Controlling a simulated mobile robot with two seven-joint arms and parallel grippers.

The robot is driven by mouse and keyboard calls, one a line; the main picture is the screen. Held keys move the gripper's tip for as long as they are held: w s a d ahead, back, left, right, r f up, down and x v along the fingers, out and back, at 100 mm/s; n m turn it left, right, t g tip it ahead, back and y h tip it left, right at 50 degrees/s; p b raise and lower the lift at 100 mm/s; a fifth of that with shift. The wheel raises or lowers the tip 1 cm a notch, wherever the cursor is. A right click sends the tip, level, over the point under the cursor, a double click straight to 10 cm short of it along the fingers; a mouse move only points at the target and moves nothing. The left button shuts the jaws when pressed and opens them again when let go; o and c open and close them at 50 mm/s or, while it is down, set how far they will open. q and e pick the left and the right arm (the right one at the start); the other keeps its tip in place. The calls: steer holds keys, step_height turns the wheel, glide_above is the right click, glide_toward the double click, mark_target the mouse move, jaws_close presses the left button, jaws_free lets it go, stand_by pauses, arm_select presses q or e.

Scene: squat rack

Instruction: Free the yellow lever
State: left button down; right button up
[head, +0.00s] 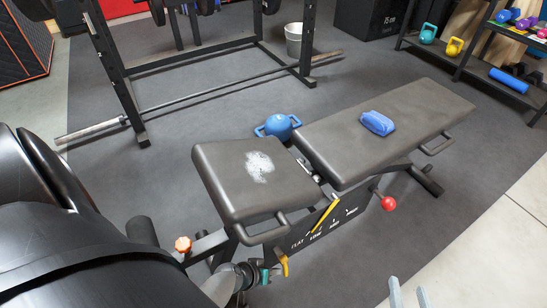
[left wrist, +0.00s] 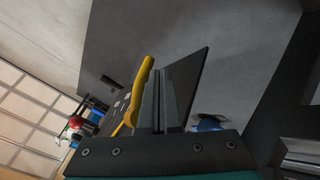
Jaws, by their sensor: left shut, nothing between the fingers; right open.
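The yellow lever (head: 282,263) shows below the front of the bench seat, beside the black plate with white position labels (head: 331,224). A thin yellow piece (head: 322,216) crosses that plate. My left gripper (head: 269,275) is at the lever, shut and empty. In the left wrist view the lever's grip (left wrist: 144,85) stands just left of the shut fingers (left wrist: 165,95); I cannot tell whether they touch. My right gripper (head: 408,295) is open and empty at the bottom edge, away from the bench.
The bench seat (head: 225,180) carries a white patch. A blue cloth (head: 377,123) lies on the back pad (head: 430,105). A blue kettlebell (head: 277,126) stands behind the bench.

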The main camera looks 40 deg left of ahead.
steer(key=shift+a, duration=0.1)
stand_by(0.4)
arm_select(q)
steer(key=shift+d+h, duration=0.1)
steer(key=shift+h, duration=0.2)
arm_select(e)
steer(key=shift+a, duration=0.4)
